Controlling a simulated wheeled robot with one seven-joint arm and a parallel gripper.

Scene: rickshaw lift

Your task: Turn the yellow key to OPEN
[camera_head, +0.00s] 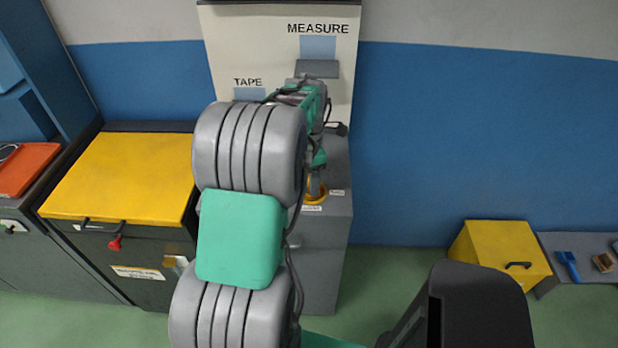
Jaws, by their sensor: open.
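The yellow key (317,196) shows as a small yellow shape on top of the grey cabinet (322,250), at the middle of the view. My arm hides part of it and of the cabinet top. Small white labels sit near the key, one in front and one to its right, too small to read. My gripper (316,178) points down just above the key, mostly hidden by my own arm; its jaws are open. I cannot tell whether the fingers are around the key or only above it.
A white board (260,50) marked TAPE and MEASURE stands behind. A yellow-topped cabinet (125,175) with a red knob (115,243) is at left, beside an orange tray (25,168). A yellow box (499,254) and a blue brush (568,266) lie at right. Green floor is clear right of the cabinet.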

